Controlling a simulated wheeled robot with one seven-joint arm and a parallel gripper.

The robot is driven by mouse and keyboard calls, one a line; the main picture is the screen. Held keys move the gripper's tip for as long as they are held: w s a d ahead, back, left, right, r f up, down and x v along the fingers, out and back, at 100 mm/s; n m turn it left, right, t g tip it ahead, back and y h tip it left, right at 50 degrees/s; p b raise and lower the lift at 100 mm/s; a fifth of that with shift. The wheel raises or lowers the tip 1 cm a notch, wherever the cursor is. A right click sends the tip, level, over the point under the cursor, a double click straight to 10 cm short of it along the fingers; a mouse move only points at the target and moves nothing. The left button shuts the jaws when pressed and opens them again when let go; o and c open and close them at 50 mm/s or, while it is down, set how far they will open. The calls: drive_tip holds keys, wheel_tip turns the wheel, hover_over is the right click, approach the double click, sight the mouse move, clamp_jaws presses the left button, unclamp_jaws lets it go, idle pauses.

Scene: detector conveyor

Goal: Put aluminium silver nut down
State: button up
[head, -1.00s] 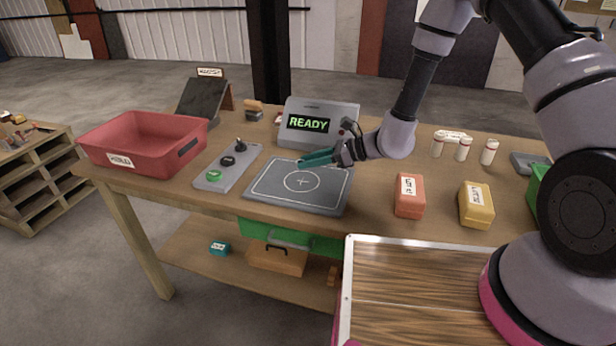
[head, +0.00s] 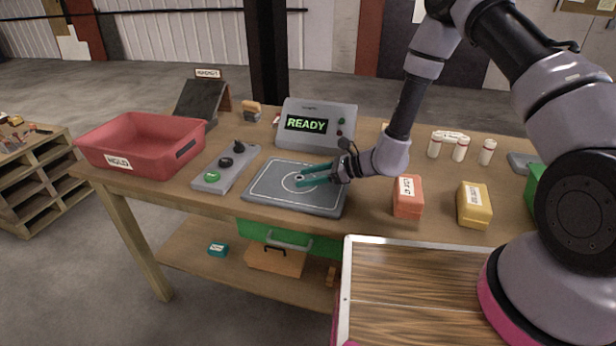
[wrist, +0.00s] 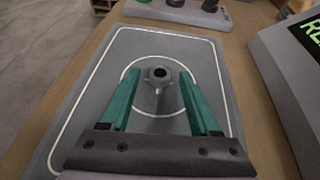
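The aluminium silver nut (wrist: 159,76) shows in the wrist view as a small grey piece with a dark hole. It appears to lie on the grey plate (wrist: 88,85), inside the white circle. My gripper (wrist: 157,82) is open, its two teal fingers on either side of the nut with a visible gap to each. In the head view my gripper (head: 304,178) is low over the middle of the plate (head: 268,196); the nut is too small and covered to make out clearly there.
A grey box with a READY screen (head: 318,124) stands behind the plate. A button panel (head: 226,168) and a red HOLD tray (head: 140,148) are to the left. An orange block (head: 408,197) and a yellow block (head: 474,205) sit to the right.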

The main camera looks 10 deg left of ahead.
drive_tip(key=shift+r, duration=0.15)
drive_tip(key=v, duration=1.2)
drive_tip(key=s+d+r+n+g+h, duration=0.1)
drive_tip(key=s+d+r+n+h, duration=0.2)
drive_tip(key=r, duration=0.7)
drive_tip(key=s+d+r+n+g, duration=0.1)
drive_tip(key=d+r+n, duration=0.4)
drive_tip(key=r, duration=0.5)
drive_tip(key=s+d+r+n+t+h, duration=0.3)
drive_tip(key=s+d+r+t+h, duration=0.1)
drive_tip(key=d+r, duration=0.4)
drive_tip(key=s+d+r+n+t+h, duration=0.3)
drive_tip(key=s+d+r, duration=0.4)
drive_tip(key=r, duration=0.3)
drive_tip(key=shift+s+d+r+t+h, duration=0.2)
drive_tip(key=shift+d+t+h, duration=0.5)
drive_tip(key=shift+d+h, duration=0.1)
drive_tip(key=shift+a+n, duration=0.1)
drive_tip(key=shift+n, duration=0.2)
